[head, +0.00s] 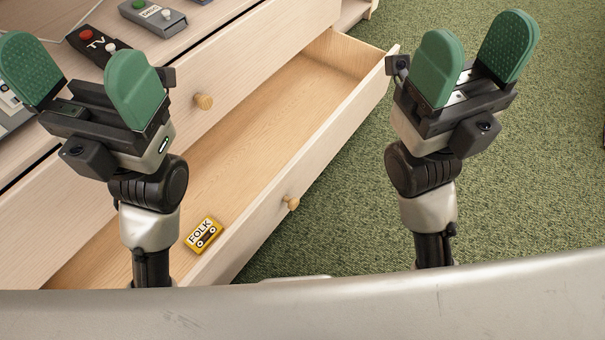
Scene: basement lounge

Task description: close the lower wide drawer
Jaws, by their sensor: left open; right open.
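The lower wide drawer (324,143) is pale wood and stands pulled out from the dresser, its inside showing. A small round wooden knob (291,202) is on its front. A yellow cassette marked FOLK (203,235) lies inside near the front wall. My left gripper (85,75) is open and empty, in front of the upper drawer and above the lower one in the picture. My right gripper (476,65) is open and empty, right of the lower drawer's far front corner and over the carpet in the picture. My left arm hides part of the drawer.
The upper drawer (250,62) has a round knob (203,101) and looks shut or nearly so. Green carpet (340,230) is clear at right.

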